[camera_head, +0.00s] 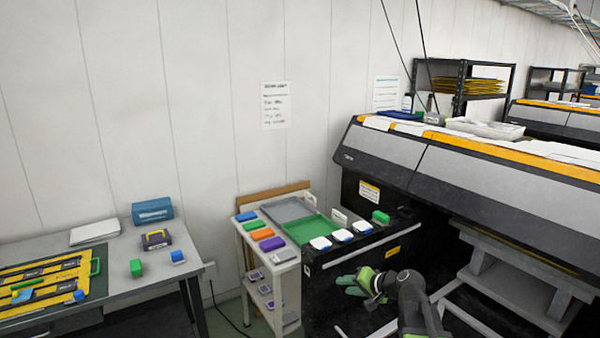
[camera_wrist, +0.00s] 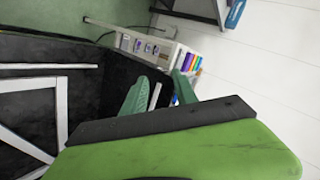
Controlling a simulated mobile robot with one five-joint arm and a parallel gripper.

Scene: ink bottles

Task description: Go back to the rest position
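My gripper (camera_head: 350,285) is in front of the black printer cabinet, below its top ledge, with its green fingers pointing left. In the wrist view the two green fingers (camera_wrist: 163,82) stand apart with a gap between them. I see nothing held; the gripper is open. Above it, several white-and-blue bottles (camera_head: 342,235) and a green bottle (camera_head: 380,216) are on the black ledge (camera_head: 350,253). My gripper is apart from them.
A white cart (camera_head: 290,268) with coloured bottles, a green tray (camera_head: 313,230) and a grey tray (camera_head: 288,210) stands left of the cabinet. A grey table (camera_head: 150,265) is further left. The large printer (camera_head: 460,165) overhangs at right. Floor shows between cart and table.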

